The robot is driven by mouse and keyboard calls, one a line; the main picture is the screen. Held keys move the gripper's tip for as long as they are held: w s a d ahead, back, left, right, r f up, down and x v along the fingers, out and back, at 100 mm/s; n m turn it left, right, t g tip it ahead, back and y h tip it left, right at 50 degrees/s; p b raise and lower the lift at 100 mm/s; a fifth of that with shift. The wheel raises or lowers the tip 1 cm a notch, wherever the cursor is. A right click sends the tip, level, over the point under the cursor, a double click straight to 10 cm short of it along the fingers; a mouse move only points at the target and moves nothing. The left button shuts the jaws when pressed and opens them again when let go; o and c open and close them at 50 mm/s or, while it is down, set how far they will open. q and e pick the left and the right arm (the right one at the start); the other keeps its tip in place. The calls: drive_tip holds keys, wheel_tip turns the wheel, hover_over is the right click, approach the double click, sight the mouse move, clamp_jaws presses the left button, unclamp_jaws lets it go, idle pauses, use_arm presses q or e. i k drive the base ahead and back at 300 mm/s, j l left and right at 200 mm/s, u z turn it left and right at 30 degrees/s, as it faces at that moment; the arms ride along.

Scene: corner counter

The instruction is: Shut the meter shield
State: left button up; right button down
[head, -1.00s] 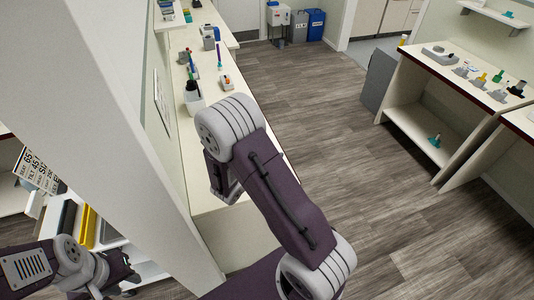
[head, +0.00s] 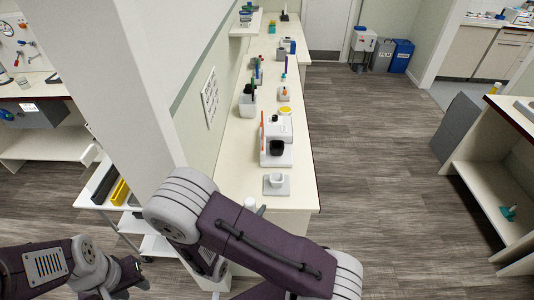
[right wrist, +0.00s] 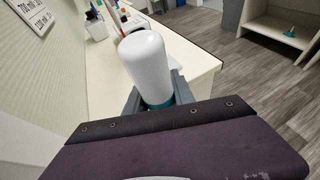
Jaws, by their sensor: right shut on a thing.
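A white device (head: 277,140) with an orange strip along its left side and a black part at its front stands on the narrow counter in the head view. I cannot make out for sure which part is the meter shield, or how it stands. My right gripper (right wrist: 158,94) is shut on a white bottle (right wrist: 148,62) with a teal lower part.
A cart (head: 130,222) is beside the post. Open floor (head: 380,190) lies right.

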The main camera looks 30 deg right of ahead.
sight(277, 152)
drive_tip(key=l+u, duration=0.35)
drive_tip(key=l, duration=0.15)
drive_tip(key=l+u, duration=0.35)
drive_tip(key=k+l+u, duration=0.3)
drive_tip(key=l, duration=0.2)
drive_tip(key=l+u, duration=0.35)
drive_tip(key=k+l+u, duration=0.55)
drive_tip(key=l+u, duration=0.35)
drive_tip(key=l, duration=0.85)
drive_tip(key=k, duration=0.05)
